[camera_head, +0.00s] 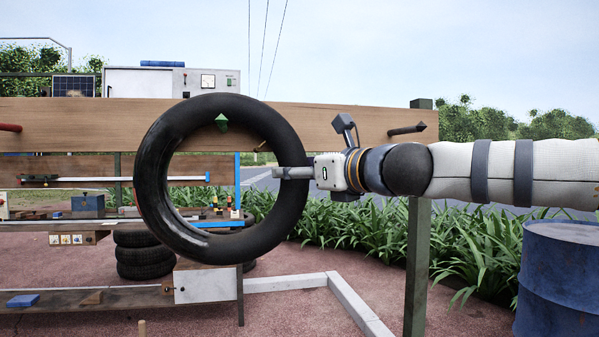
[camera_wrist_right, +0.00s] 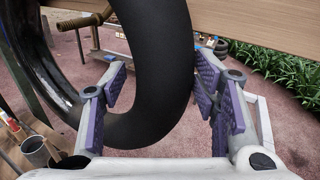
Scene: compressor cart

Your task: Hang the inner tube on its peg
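The black inner tube (camera_head: 153,188) stands upright in front of the wooden board, at centre-left in the head view. My right gripper (camera_head: 292,172) is shut on its right side; the wrist view shows a padded finger on each side of the tube (camera_wrist_right: 155,75). A peg with a green pointed tip (camera_head: 222,122) shows at the upper inner edge of the ring. I cannot tell whether the tube rests on this peg. A small brass-coloured peg (camera_head: 260,146) shows through the opening; a similar peg (camera_wrist_right: 85,20) shows in the wrist view. My left gripper is out of view.
The wooden board (camera_head: 340,118) also carries a dark peg (camera_head: 407,129) at right and a red peg (camera_head: 10,127) at left. Stacked tyres (camera_head: 145,255) and a low bench (camera_head: 90,297) are below. A blue drum (camera_head: 560,280) stands at lower right.

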